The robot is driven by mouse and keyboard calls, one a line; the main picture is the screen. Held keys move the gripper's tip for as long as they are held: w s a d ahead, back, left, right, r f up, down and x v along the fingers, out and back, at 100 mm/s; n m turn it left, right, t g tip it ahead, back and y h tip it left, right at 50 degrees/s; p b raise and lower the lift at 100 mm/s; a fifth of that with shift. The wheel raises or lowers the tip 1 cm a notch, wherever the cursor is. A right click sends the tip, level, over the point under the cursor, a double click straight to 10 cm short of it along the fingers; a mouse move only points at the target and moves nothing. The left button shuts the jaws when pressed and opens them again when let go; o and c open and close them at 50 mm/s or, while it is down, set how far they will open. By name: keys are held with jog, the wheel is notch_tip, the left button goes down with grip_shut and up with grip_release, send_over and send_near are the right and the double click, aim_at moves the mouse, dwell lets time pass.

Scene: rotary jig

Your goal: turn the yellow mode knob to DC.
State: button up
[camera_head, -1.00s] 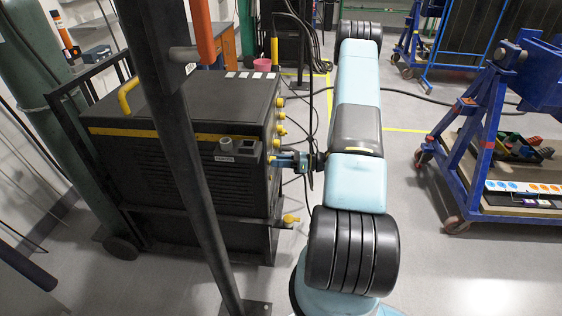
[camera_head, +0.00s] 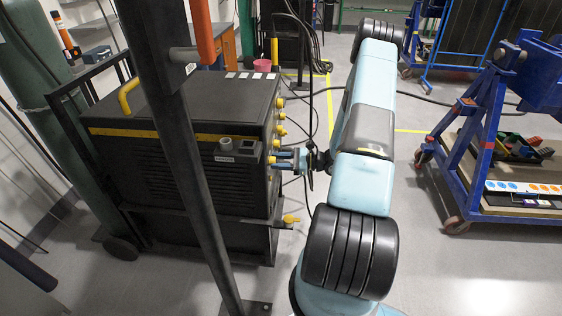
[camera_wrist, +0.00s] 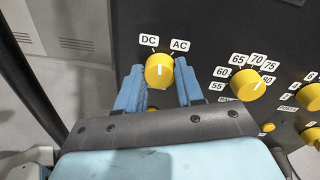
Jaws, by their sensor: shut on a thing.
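The yellow mode knob (camera_wrist: 158,76) is on the dark front panel, below the white DC label (camera_wrist: 149,40) and AC label (camera_wrist: 180,45). Its white mark points roughly straight up in the wrist view, between the two labels. My gripper (camera_wrist: 160,67) has one blue finger on each side of the knob and is shut on it. In the head view, my gripper (camera_head: 286,160) reaches the right face of the black welding machine (camera_head: 165,160). The mode knob cannot be made out there behind the fingers.
A numbered yellow knob (camera_wrist: 249,84) sits to the right on the panel, with more yellow knobs (camera_wrist: 309,97) beyond it. A dark post (camera_head: 185,160) stands before the machine.

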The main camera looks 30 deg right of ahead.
jog(key=shift+a+n, duration=0.1)
jog(key=shift+n, duration=2.1)
jog(key=o, duration=1)
jog(key=shift+o, duration=0.2)
jog(key=v, duration=1.4)
jog(key=shift+s, duration=0.15)
jog(key=shift+a+r, duration=0.1)
jog(key=shift+a, duration=0.1)
